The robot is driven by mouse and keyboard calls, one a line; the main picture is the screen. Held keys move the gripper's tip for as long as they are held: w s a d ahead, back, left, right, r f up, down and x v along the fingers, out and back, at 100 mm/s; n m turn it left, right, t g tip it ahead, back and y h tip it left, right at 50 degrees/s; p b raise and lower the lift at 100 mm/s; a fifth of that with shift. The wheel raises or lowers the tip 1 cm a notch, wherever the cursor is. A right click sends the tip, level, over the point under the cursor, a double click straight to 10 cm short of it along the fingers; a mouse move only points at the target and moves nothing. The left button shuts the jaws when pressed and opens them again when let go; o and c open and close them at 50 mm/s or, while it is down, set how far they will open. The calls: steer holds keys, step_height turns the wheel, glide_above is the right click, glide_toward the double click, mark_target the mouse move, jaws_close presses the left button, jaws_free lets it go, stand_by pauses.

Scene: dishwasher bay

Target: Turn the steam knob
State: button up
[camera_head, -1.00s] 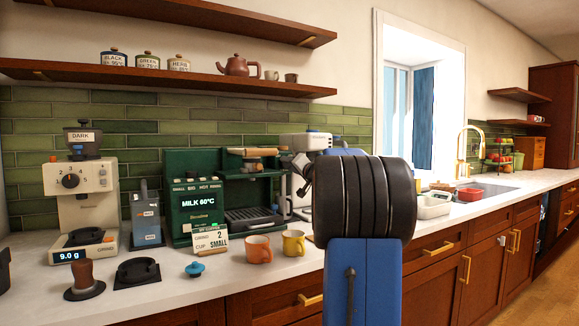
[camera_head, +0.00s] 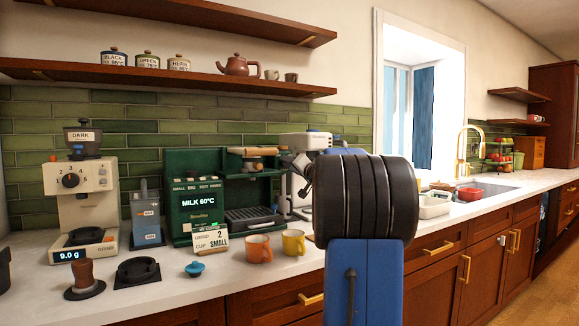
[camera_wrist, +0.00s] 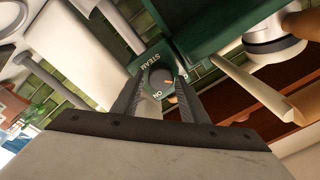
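The steam knob (camera_wrist: 160,80) is a dark round dial with an orange mark, on a green panel lettered STEAM and ON in the wrist view. My gripper (camera_wrist: 161,80) has one dark finger on each side of the knob, with visible gaps, so it looks open; contact with the knob does not show. The green coffee machine (camera_head: 180,200) stands on the counter in the head view, its display reading MILK 60°C.
An orange mug (camera_head: 258,249) and a yellow mug (camera_head: 293,243) stand before the machine, near a small order card (camera_head: 211,240). A white machine (camera_head: 300,143) stands behind my arm.

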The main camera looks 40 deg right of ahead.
steer(key=v, duration=1.6)
steer(key=shift+s+a, duration=0.2)
steer(key=shift+s, duration=0.2)
